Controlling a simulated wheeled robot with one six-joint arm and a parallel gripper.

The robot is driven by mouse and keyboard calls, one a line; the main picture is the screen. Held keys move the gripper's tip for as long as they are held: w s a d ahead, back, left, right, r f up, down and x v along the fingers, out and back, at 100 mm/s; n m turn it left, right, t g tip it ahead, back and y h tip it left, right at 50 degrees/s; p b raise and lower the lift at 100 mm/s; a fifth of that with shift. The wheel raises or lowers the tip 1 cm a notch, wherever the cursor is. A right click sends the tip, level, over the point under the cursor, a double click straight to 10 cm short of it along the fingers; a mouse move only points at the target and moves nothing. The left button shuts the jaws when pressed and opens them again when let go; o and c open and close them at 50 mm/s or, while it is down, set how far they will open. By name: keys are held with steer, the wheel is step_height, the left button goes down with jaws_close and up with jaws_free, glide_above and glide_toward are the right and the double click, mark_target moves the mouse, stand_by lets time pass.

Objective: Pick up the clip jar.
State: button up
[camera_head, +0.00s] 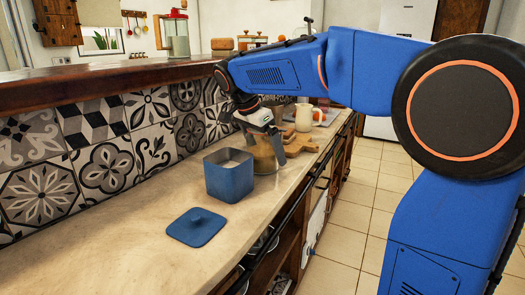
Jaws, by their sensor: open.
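A jar with brownish-tan sides, which looks like the clip jar (264,160), stands upright on the counter just behind and right of a blue square canister. The canister hides part of its left side, and my gripper covers its top. My gripper (265,147) is open and points down over this jar. One finger shows on the jar's left and the other on its right. I cannot tell whether the fingers touch it.
The open blue canister (229,180) stands close at the left, with its blue lid (196,227) lying in front. Wooden boards (302,143) and a cream pitcher (304,117) are behind. A tiled wall (110,150) borders the counter (110,262). A red-topped glass container (178,38) stands on the ledge.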

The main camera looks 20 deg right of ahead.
steer(key=shift+d+f, duration=0.15)
steer(key=shift+f, duration=0.2)
steer(key=c, duration=1.8)
steer(key=shift+r, duration=0.2)
